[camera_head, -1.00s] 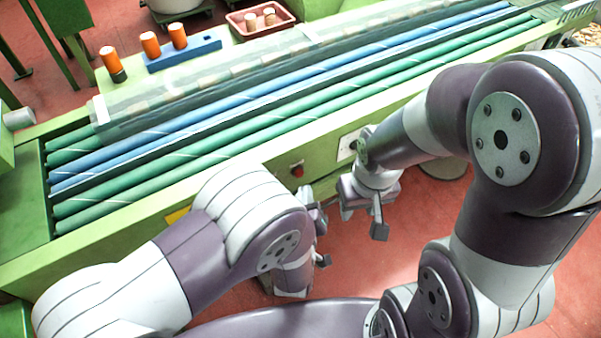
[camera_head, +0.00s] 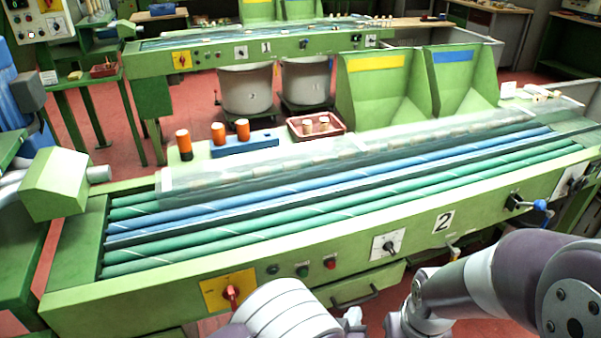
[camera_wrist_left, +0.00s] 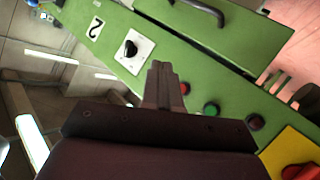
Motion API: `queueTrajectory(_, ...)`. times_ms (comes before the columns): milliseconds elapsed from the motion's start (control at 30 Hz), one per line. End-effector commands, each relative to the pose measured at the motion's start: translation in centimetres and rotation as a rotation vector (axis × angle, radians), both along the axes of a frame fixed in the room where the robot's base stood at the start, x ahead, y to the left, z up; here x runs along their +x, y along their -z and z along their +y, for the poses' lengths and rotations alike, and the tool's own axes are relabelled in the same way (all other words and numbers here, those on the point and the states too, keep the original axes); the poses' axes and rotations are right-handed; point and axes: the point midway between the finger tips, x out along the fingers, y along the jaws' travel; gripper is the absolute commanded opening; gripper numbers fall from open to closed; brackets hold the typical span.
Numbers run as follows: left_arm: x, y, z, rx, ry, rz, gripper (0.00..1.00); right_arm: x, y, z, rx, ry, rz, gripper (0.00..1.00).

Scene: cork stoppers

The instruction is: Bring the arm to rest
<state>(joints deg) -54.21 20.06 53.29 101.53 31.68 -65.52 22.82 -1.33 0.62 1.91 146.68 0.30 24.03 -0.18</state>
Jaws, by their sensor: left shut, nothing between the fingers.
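My left gripper (camera_head: 352,319) shows only in small part at the bottom edge of the head view, in front of the machine's lower panel. In the left wrist view its fingers (camera_wrist_left: 163,84) are shut together with nothing between them, before the green panel. My left arm (camera_head: 285,308) comes in at the bottom. My right arm (camera_head: 500,275) reaches in from the right, with its wrist low at the bottom edge; its fingers are out of frame.
The green roller machine (camera_head: 345,258) spans the view, with a red switch (camera_head: 231,293) and a handle (camera_head: 355,298) on its front. Orange-topped pieces (camera_head: 218,133), a blue block (camera_head: 244,146) and a red tray with corks (camera_head: 317,134) are behind the rollers. Red floor lies below.

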Motion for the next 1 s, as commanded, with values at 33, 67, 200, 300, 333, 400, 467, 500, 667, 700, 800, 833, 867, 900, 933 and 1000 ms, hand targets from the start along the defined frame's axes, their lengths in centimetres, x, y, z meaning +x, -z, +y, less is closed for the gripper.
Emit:
queueTrajectory(33, -0.7, 1.4, 0.1, 0.051, 0.025, 0.055, 0.0, 0.0, 0.0, 0.0, 0.0, 0.0, 0.0, 0.43)
queueTrajectory(67, -1.5, 2.7, 0.3, 0.1, 0.051, 0.108, 0.0, 0.0, 0.0, 0.0, 0.0, 0.0, 0.0, 0.43)
queueTrajectory(200, -6.8, 6.1, 3.0, 0.395, 0.243, 0.45, 0.0, 0.0, 0.0, 0.0, 0.0, 0.0, 0.0, 0.43)
queueTrajectory(300, -8.8, 4.5, 8.2, 0.547, 0.324, 0.677, 0.0, 0.0, 0.0, 0.0, 0.0, 0.0, 0.0, 0.43)
queueTrajectory(333, -9.2, 3.6, 10.1, 0.58, 0.339, 0.737, 0.0, 0.0, 0.0, 0.0, 0.0, 0.0, 0.0, 0.43)
queueTrajectory(400, -10.4, 1.5, 14.1, 0.633, 0.355, 0.854, 0.0, 0.0, 0.0, 0.0, 0.0, 0.0, 0.0, 0.43)
queueTrajectory(467, -11.1, -0.2, 17.2, 0.656, 0.351, 0.927, 0.0, 0.0, 0.0, 0.0, 0.0, 0.0, 0.0, 0.43)
queueTrajectory(500, -11.6, -1.3, 19.1, 0.662, 0.34, 0.967, 0.0, 0.0, 0.0, 0.0, 0.0, 0.0, 0.0, 0.43)
queueTrajectory(667, -11.8, -5.6, 26.0, 0.603, 0.183, 1.021, 0.0, 0.0, 0.0, 0.0, 0.0, 0.0, 0.0, 0.43)
queueTrajectory(700, -11.1, -6.6, 27.4, 0.568, 0.117, 0.999, 0.0, 0.0, 0.0, 0.0, 0.0, 0.0, 0.0, 0.43)
queueTrajectory(800, -10.2, -10.1, 29.8, 0.511, 0.013, 0.989, 0.0, -0.1, -2.6, 0.0, 0.0, 0.0, 0.002, 0.43)
queueTrajectory(833, -10.2, -11.6, 29.6, 0.514, 0.019, 0.989, 0.0, -0.1, -4.2, 0.0, 0.0, 0.0, 0.002, 0.43)
queueTrajectory(867, -10.2, -12.7, 29.6, 0.514, 0.021, 0.989, 0.0, 0.0, -5.3, 0.0, 0.0, 0.0, 0.0, 0.43)
queueTrajectory(900, -10.2, -14.0, 29.5, 0.515, 0.021, 0.989, 0.0, 0.1, -6.6, 0.0, 0.0, 0.0, -0.002, 0.43)
queueTrajectory(933, -10.2, -14.9, 29.5, 0.514, 0.021, 0.989, 0.0, 0.1, -7.6, 0.0, 0.0, 0.0, -0.002, 0.43)
queueTrajectory(1000, -10.2, -17.1, 29.5, 0.514, 0.021, 0.988, 0.0, 0.0, -9.7, 0.0, 0.0, 0.0, -0.001, 0.43)
